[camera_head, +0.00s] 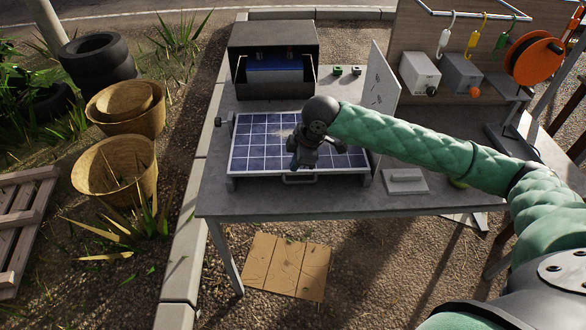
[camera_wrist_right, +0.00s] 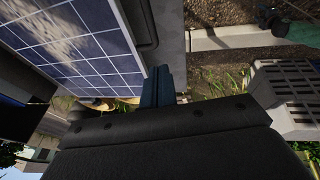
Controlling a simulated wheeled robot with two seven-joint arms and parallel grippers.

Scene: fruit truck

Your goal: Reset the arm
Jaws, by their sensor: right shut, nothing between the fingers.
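My right arm, in a green padded sleeve, reaches in from the right in the head view. Its dark gripper (camera_head: 298,166) is over the blue gridded solar panel (camera_head: 262,140) on the grey table (camera_head: 225,204). The fingers are shut with nothing between them, and they hide part of the panel. In the right wrist view the shut fingers (camera_wrist_right: 158,86) stand beside the edge of the panel (camera_wrist_right: 85,35). I cannot tell whether they touch it. My left gripper is not in view.
An open metal box (camera_head: 272,92) stands behind the panel. An orange reel (camera_head: 536,60) and two grey boxes are at the back right. Baskets (camera_head: 115,170) stand on the ground left.

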